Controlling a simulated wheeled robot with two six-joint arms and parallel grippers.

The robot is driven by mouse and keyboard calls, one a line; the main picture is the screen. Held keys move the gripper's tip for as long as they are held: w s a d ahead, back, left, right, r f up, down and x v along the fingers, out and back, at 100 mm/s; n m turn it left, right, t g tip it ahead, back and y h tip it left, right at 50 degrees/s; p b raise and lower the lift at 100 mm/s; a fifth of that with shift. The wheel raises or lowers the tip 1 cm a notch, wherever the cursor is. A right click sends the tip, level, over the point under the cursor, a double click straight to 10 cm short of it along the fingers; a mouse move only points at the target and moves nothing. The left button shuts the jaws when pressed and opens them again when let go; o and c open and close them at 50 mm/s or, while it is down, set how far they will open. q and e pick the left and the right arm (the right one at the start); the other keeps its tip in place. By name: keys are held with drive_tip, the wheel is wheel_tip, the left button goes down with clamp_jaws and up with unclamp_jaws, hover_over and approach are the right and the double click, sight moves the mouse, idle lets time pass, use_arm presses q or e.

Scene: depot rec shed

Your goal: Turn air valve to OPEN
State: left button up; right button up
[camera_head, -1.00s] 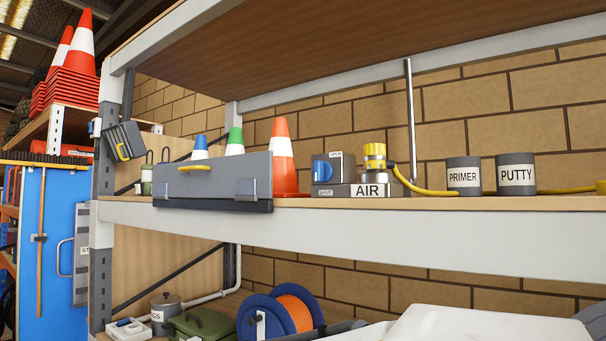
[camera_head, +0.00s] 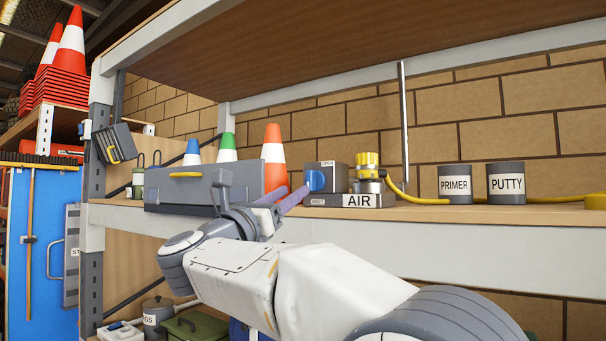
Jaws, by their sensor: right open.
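The air valve is a grey box (camera_head: 341,178) with a round blue knob (camera_head: 316,181) on its left-hand face. It stands on a grey base with an AIR label (camera_head: 359,201) on the shelf. A small OPEN label shows at the top of the box; a lower label is too small to read. My right gripper (camera_head: 291,195) is open, its two purple fingers pointing at the knob. The fingertips are close to the knob's left side; I cannot tell whether they touch it. The knob's pointer direction is not clear. My left gripper is not in view.
A yellow fitting (camera_head: 368,164) with a yellow hose stands right of the valve. PRIMER (camera_head: 455,185) and PUTTY (camera_head: 506,183) tins are further right. A grey bin (camera_head: 180,190) and an orange cone (camera_head: 274,155) stand left. The upper shelf (camera_head: 330,45) overhangs.

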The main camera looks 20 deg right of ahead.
sight(308, 180)
drive_tip(key=p+x, duration=0.2)
drive_tip(key=x, duration=0.3)
drive_tip(key=shift+s+a+r+p, duration=0.1)
drive_tip(key=shift+r+p, duration=0.05)
drive_tip(key=shift+p, duration=0.15)
drive_tip(key=shift+p+x, duration=0.35)
drive_tip(key=shift+x, duration=0.45)
drive_tip(key=shift+c, duration=0.3)
clamp_jaws()
